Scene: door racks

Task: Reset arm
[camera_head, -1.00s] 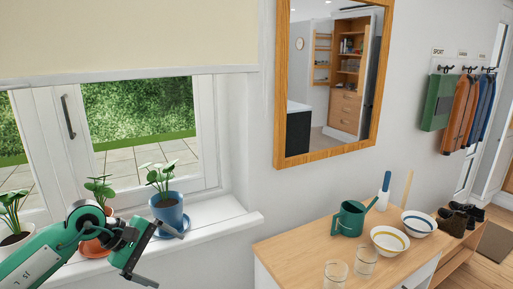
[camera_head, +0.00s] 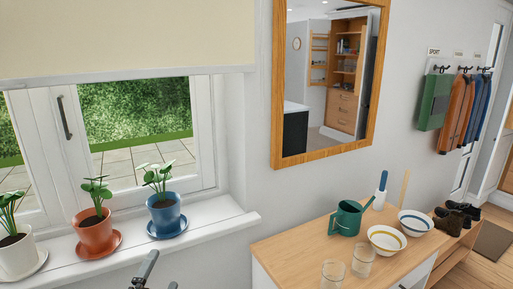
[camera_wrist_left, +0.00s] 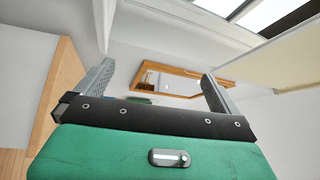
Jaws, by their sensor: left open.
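My left gripper (camera_head: 160,272) shows only by its grey fingers at the bottom edge of the head view, below the window sill and left of the wooden cabinet. In the left wrist view the gripper (camera_wrist_left: 155,80) has its two grey fingers wide apart with nothing between them. Its green body fills the bottom of that view, and the framed mirror (camera_wrist_left: 180,82) shows beyond the fingers. My right gripper is not in view.
A white pot (camera_head: 17,258), an orange pot (camera_head: 95,234) and a blue pot (camera_head: 165,216) with plants stand on the sill (camera_head: 215,225). The cabinet top (camera_head: 300,245) holds a green watering can (camera_head: 347,219), two bowls and two glasses. A mirror (camera_head: 277,90) hangs above.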

